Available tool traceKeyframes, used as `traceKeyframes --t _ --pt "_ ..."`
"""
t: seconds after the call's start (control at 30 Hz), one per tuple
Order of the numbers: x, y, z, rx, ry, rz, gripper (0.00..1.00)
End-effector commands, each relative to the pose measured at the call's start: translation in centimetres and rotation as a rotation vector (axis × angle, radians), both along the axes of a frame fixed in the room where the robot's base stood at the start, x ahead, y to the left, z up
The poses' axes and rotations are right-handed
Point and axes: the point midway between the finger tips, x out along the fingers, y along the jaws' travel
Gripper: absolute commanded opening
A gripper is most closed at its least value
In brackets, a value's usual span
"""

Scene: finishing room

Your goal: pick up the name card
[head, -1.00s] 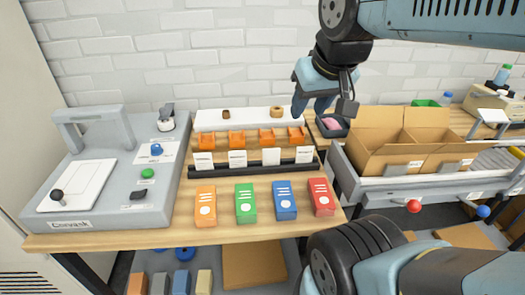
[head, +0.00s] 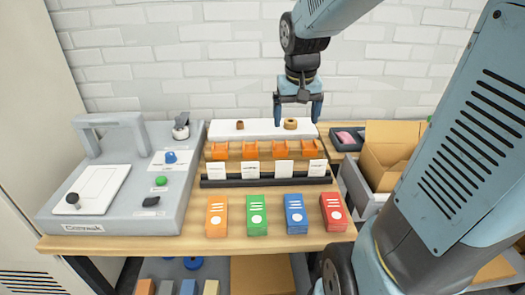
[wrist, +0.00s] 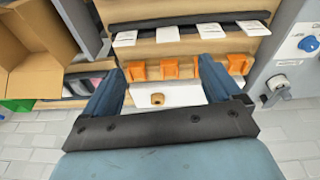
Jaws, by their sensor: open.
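Several white name cards stand in a row in a black rail (head: 265,182) on the wooden bench, including one at the left (head: 220,171) and one at the right (head: 312,168). In the wrist view the cards lie along the top, such as this name card (wrist: 211,31). I cannot tell which card is meant. My gripper (head: 297,121) is open and empty, pointing down above the back of the bench, behind and above the cards. In the wrist view my gripper (wrist: 163,70) has its fingers spread, with nothing between them.
Orange holders (head: 219,151) sit behind the cards. A white board (head: 262,129) with two brown rings stands farther back. Orange, green, blue and red boxes (head: 295,214) line the front. A grey machine (head: 125,205) is at the left, an open cardboard box (head: 385,150) at the right.

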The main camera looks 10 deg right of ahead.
Motion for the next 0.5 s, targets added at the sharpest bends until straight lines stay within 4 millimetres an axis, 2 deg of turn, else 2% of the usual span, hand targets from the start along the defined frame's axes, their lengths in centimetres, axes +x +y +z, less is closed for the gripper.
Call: traceKeyframes --t 0.1,0.3,0.5 --pt "2.5 -0.1 -2.2 0.014 0.057 -0.022 0.92" --pt "5.8 -0.2 -5.7 0.042 0.132 -0.052 0.92" --pt "7.7 -0.2 -8.0 0.065 0.177 -0.072 0.92"
